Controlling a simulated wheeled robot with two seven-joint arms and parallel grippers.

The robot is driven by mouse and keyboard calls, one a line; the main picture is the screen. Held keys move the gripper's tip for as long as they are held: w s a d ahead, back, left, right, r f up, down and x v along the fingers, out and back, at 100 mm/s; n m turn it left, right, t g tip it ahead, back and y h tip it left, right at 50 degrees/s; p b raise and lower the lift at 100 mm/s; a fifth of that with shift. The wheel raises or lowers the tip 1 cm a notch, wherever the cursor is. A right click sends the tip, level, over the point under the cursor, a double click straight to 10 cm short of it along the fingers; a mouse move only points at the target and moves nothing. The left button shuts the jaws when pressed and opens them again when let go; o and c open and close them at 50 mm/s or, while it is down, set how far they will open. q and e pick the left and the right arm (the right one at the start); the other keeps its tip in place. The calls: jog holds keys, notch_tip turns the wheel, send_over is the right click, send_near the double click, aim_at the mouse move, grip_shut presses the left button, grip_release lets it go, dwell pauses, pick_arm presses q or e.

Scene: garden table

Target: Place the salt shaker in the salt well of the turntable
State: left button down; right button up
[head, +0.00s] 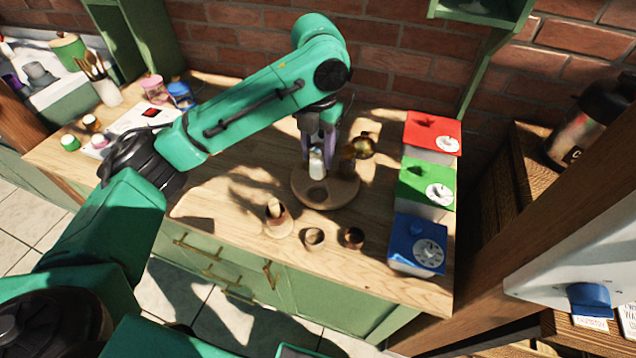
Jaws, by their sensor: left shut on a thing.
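My left gripper (316,158) points down over the round wooden turntable (343,195) and is shut on the small whitish salt shaker (317,165). The shaker looks upright, at the turntable's back left part. A dark round spot, which looks like a well, shows on the turntable just in front of the shaker. I cannot tell whether the shaker's base touches the turntable or sits in a well. A shiny brass-coloured thing (363,147) stands at the turntable's back right. My right gripper is not in view.
In front of the turntable stand a wooden holder (277,218) and two small cups (314,238) (353,237). Red (432,133), green (426,185) and blue (417,245) boxes line the right end. Jars and a utensil pot (107,92) stand at the left. A brick wall is behind.

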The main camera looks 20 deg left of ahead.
aim_at(318, 143)
pick_arm(q)
jog(key=f+p, duration=0.1)
jog(key=f, duration=0.7)
jog(key=shift+w+f, duration=0.2)
jog(key=shift+f, duration=0.2)
jog(key=shift+w, duration=0.1)
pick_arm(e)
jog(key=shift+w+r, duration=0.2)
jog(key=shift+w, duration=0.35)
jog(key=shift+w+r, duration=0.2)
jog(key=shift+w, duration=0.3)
pick_arm(q)
jog(key=shift+c, duration=1.9)
grip_release()
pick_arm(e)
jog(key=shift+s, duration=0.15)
pick_arm(q)
notch_tip(318, 143, up, 11)
jog(key=shift+r, duration=0.55)
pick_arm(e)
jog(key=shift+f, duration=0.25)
